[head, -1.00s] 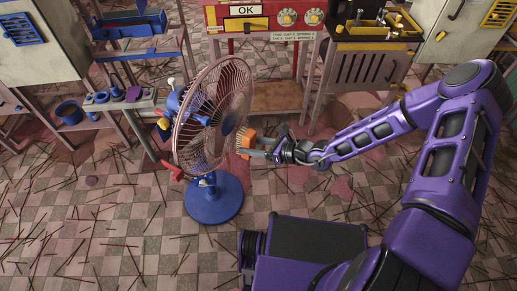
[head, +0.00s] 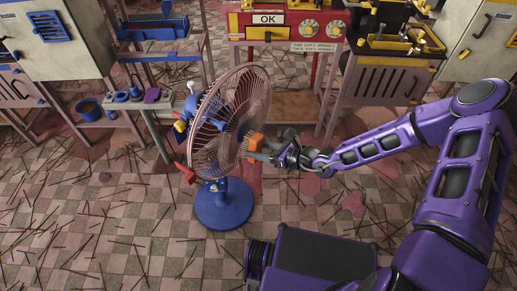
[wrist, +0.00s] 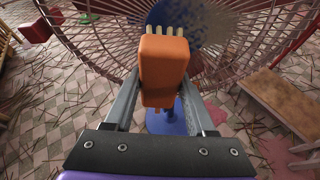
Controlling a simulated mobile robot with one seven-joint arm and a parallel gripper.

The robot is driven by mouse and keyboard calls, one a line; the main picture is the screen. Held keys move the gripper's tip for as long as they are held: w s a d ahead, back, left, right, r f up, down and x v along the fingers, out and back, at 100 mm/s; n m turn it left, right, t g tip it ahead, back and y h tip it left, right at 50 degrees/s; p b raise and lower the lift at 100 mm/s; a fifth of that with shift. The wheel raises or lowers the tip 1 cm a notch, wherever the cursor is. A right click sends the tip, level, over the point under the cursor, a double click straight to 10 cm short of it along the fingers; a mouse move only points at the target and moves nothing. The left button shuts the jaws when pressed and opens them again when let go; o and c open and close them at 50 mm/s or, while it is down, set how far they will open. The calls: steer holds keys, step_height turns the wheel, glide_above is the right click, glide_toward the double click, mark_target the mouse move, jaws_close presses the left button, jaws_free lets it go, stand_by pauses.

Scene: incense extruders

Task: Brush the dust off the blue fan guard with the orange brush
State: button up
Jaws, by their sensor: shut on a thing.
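The fan (head: 223,205) stands upright on the floor on a round blue base. Its wire guard (head: 236,85) looks copper-pink rather than blue; a blue disc shows at its centre in the wrist view. My gripper (head: 275,152) is at the guard's right side, shut on the orange brush (head: 256,142). In the wrist view, the brush (wrist: 163,60) sits between the two fingers, its pale bristles pointing at the guard (wrist: 235,35) near the disc. The bristles are at or very close to the wires; I cannot tell whether they touch.
A red machine with an OK sign (head: 268,18) stands behind the fan. A tool bench (head: 385,75) is at the back right. A shelf with small blue parts (head: 128,97) is close on the left. Thin sticks litter the tiled floor (head: 110,230).

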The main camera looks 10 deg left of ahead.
mark_target(260, 136)
steer(key=shift+w+a, duration=0.35)
steer(key=shift+a, duration=0.55)
steer(key=shift+w+d+b, duration=0.15)
steer(key=shift+w+d, duration=0.5)
steer(key=shift+w, duration=1.1)
steer(key=shift+w+d+b, duration=0.15)
steer(key=shift+w+d, duration=0.55)
steer(key=shift+w, duration=1.1)
steer(key=shift+w+d+b, duration=0.15)
steer(key=shift+w+d, duration=0.5)
steer(key=shift+w, duration=1.1)
steer(key=shift+a+r+p, duration=0.15)
steer(key=shift+r+p, duration=0.45)
steer(key=shift+r, duration=0.3)
steer(key=shift+s+a+p, duration=0.1)
steer(key=shift+s+a, duration=0.3)
steer(key=shift+s, duration=0.8)
steer(key=shift+s+a+p, duration=0.1)
steer(key=shift+s+a, duration=0.3)
steer(key=shift+s, duration=0.85)
steer(key=shift+s+a+p, duration=0.1)
steer(key=shift+s+a, duration=0.3)
steer(key=shift+s, duration=0.8)
